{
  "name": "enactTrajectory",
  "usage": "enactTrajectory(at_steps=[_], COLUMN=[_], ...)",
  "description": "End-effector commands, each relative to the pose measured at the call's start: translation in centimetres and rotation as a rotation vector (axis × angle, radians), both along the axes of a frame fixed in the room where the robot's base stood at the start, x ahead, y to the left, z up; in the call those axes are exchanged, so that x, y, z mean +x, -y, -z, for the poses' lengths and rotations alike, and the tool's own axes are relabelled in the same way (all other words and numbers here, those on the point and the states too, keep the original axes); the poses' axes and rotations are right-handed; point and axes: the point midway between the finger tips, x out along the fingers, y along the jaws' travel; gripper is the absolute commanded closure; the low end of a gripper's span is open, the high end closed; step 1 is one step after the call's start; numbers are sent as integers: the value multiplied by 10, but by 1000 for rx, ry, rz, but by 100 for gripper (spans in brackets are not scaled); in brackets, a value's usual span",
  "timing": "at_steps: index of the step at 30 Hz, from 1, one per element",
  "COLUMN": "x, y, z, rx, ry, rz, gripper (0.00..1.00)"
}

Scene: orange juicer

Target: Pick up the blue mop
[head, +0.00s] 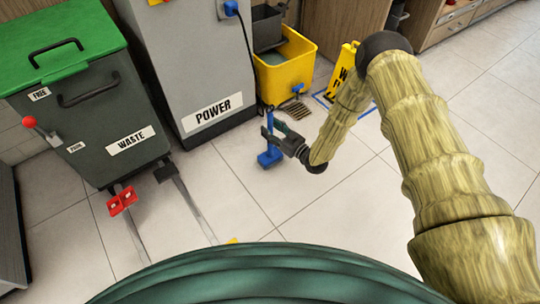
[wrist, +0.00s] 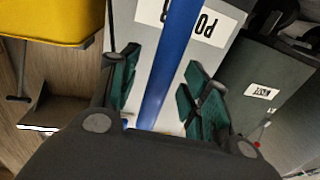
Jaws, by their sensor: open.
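The blue mop (head: 269,158) is on the tiled floor in front of the grey power cabinet in the head view. Its blue head is low and a short length of blue handle rises from it. In the wrist view the blue handle (wrist: 174,62) runs as a slanted bar between the two green finger pads. My gripper (head: 275,134) is at the handle, just above the mop head. It also shows in the wrist view (wrist: 160,75), with its fingers apart, one on each side of the handle. Small gaps show between the pads and the handle.
The grey power cabinet (head: 195,70) stands behind the mop. A waste bin (head: 95,115) with a green lid is at left, with a red pedal (head: 122,201). A yellow mop bucket (head: 285,72) and a yellow floor sign (head: 345,62) are behind. The floor in front is mostly clear.

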Motion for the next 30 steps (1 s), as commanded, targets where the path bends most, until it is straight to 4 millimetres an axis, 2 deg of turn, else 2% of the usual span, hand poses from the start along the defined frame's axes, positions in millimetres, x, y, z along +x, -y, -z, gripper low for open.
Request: enactTrajectory(at_steps=[3, 10, 15, 18, 30], x=[7, 7, 7, 7, 7], y=[-7, -7, -7, -7, -7], z=[1, 0, 0, 0, -5], rx=[-1, -1, -1, -1, 0], ry=[-1, -1, -1, -1, 0], rz=[0, 0, 0, 0, 0], gripper=[53, 55, 86, 100, 100])
